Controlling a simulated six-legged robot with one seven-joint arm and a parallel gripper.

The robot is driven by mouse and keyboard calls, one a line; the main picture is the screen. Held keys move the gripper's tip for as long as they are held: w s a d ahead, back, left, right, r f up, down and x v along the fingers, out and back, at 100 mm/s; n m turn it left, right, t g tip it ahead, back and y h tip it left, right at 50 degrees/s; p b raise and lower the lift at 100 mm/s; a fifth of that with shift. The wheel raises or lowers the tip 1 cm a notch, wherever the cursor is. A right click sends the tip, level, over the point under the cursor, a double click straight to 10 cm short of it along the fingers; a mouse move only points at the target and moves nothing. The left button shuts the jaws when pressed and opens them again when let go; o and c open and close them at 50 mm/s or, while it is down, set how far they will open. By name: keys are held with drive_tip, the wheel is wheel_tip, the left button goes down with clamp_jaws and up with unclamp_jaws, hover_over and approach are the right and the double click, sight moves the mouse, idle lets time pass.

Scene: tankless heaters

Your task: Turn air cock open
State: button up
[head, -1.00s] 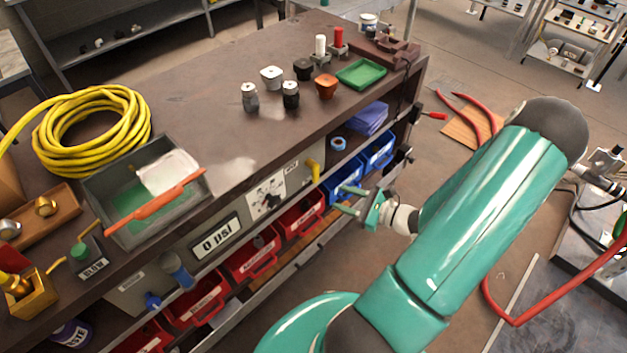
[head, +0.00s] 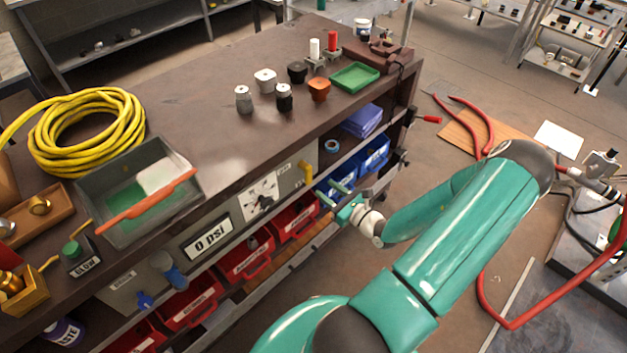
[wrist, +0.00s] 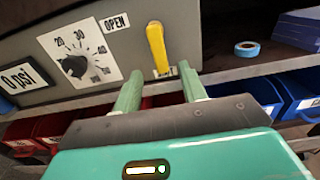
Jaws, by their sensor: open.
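The air cock is a yellow lever (wrist: 157,48) on the grey front panel under the bench top, beside the OPEN label (wrist: 115,23). In the wrist view it stands nearly upright, just beyond and between my fingers. It also shows in the head view as a small yellow handle (head: 306,172). My gripper (wrist: 160,88) is open, with its two green fingers apart and pointing at the panel; nothing is seen between the tips. In the head view my gripper (head: 328,194) is just in front of and below the lever. I cannot tell whether a finger touches it.
A dial (wrist: 78,62) and a "0 psi" display (head: 208,237) sit left of the lever. Red bins (head: 296,219) and blue bins (head: 374,155) lie on the shelf below. A blue tape roll (wrist: 247,48) is to the right. The bench top overhangs the panel.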

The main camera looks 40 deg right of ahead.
sight(310, 178)
drive_tip(key=w, duration=0.6)
drive_tip(key=shift+w+a, duration=0.15)
drive_tip(key=shift+w, duration=0.05)
clamp_jaws()
drive_tip(key=m, duration=0.2)
drive_tip(key=a+m, duration=0.1)
drive_tip(key=m, duration=0.1)
drive_tip(key=shift+a+r+m, duration=0.15)
drive_tip(key=shift+m, duration=0.25)
drive_tip(key=m, duration=0.3)
drive_tip(key=a+m, duration=0.1)
drive_tip(key=shift+s+r, duration=0.1)
drive_tip(key=shift+r, duration=0.3)
drive_tip(key=m, duration=0.3)
drive_tip(key=r+m, duration=0.1)
drive_tip(key=m, duration=0.1)
drive_tip(key=shift+a, duration=0.3)
drive_tip(key=shift+a+r+m, duration=0.1)
drive_tip(key=shift+r+m, duration=0.2)
drive_tip(key=shift+m, duration=0.7)
drive_tip(key=shift+r+m, duration=0.25)
drive_tip(key=shift+m, duration=0.75)
